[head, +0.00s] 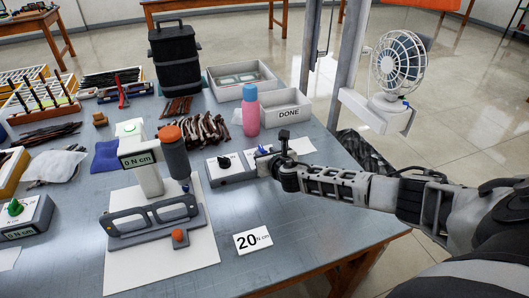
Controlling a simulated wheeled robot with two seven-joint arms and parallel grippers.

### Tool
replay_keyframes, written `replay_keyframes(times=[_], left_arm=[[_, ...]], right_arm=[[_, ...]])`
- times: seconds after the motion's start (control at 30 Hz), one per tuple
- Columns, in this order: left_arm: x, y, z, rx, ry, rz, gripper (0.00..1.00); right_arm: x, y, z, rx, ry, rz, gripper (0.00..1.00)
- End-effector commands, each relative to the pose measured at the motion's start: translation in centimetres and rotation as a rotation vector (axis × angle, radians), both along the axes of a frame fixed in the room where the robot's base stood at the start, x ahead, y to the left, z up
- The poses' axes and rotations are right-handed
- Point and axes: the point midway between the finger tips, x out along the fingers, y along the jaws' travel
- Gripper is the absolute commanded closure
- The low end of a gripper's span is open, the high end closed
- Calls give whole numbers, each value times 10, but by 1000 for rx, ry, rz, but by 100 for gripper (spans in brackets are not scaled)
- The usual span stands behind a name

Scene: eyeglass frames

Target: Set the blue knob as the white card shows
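The white card (253,240) lies on the table near its front edge and reads 20, with smaller lettering beside it. The blue knob (263,149) sits on a small grey box behind my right gripper, and only part of it shows. My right gripper (275,158) is at the box, right beside or over the blue knob. Its fingers are dark and small here, so I cannot tell whether they touch the knob or are open. The knob's pointer and scale cannot be read. My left gripper is not in view.
A grey box with a black knob (224,162) stands just left. A green knob (14,208), pink bottle (250,112) and DONE tray (286,112) stand around. Table right of the card is clear.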

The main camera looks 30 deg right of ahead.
Motion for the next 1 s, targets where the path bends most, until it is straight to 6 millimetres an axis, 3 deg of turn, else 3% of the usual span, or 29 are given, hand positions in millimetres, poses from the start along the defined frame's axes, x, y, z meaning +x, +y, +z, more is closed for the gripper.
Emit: replay_keyframes(times=[0.23, 0.6, 0.63, 0.73, 0.77, 1.0], left_arm=[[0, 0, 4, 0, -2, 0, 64], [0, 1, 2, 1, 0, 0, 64], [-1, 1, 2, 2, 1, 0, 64], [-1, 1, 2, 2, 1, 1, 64], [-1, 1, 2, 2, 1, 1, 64], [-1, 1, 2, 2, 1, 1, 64]], right_arm=[[17, -4, -6, 0, 0, -2, 66], [19, -5, -8, 2, 1, -1, 66], [19, -5, -8, 2, 1, -2, 69], [19, -5, -8, 1, 1, -1, 97], [19, -5, -8, 1, 1, -1, 100], [19, -5, -8, 2, 1, -7, 100]])
